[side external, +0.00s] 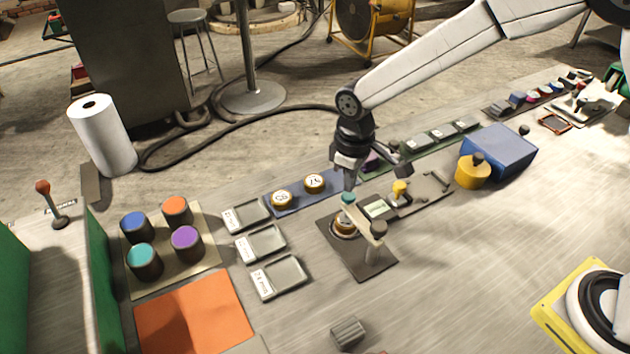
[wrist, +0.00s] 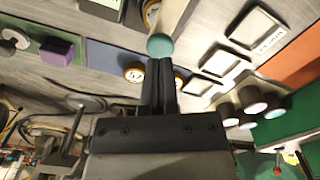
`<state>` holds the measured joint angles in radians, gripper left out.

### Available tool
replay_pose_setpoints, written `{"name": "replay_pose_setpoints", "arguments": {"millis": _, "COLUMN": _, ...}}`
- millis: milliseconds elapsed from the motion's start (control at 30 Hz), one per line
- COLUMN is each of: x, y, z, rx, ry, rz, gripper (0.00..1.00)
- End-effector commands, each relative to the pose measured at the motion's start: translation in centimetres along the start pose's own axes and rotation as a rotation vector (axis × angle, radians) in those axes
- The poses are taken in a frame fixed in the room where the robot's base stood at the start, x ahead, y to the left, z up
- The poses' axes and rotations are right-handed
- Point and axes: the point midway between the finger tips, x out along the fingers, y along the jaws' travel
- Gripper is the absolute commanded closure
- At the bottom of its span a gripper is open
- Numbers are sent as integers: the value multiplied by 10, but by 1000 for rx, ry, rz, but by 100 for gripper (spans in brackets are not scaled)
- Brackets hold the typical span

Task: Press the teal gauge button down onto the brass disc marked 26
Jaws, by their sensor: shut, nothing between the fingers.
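The teal gauge button (side external: 347,198) tops the gauge, which has a pale arm (side external: 361,218) on a post over a dark base plate (side external: 368,266). A brass disc (side external: 343,228) sits beneath the button; its number is not readable. In the wrist view the teal button (wrist: 160,45) lies just beyond my fingertips, with part of the brass disc (wrist: 151,12) behind. My gripper (side external: 349,186) is shut and empty, pointing down just above the button. I cannot tell whether it touches. My closed fingers (wrist: 160,76) show in the wrist view.
Two brass discs (side external: 314,183) lie on a blue mat behind. Three grey labelled trays (side external: 262,243) stand left, then a block of coloured-topped cylinders (side external: 172,270). A small display (side external: 377,208) and a yellow-topped piece (side external: 399,190) sit close right.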

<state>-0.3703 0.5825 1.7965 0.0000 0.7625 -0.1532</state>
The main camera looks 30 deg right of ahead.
Motion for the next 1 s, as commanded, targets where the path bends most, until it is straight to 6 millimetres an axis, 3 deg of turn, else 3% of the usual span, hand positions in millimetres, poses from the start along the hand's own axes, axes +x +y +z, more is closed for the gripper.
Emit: {"name": "replay_pose_setpoints", "arguments": {"millis": 1000, "x": 11, "y": 0, "z": 0, "rx": 0, "ry": -1, "rz": 0, "gripper": 100}}
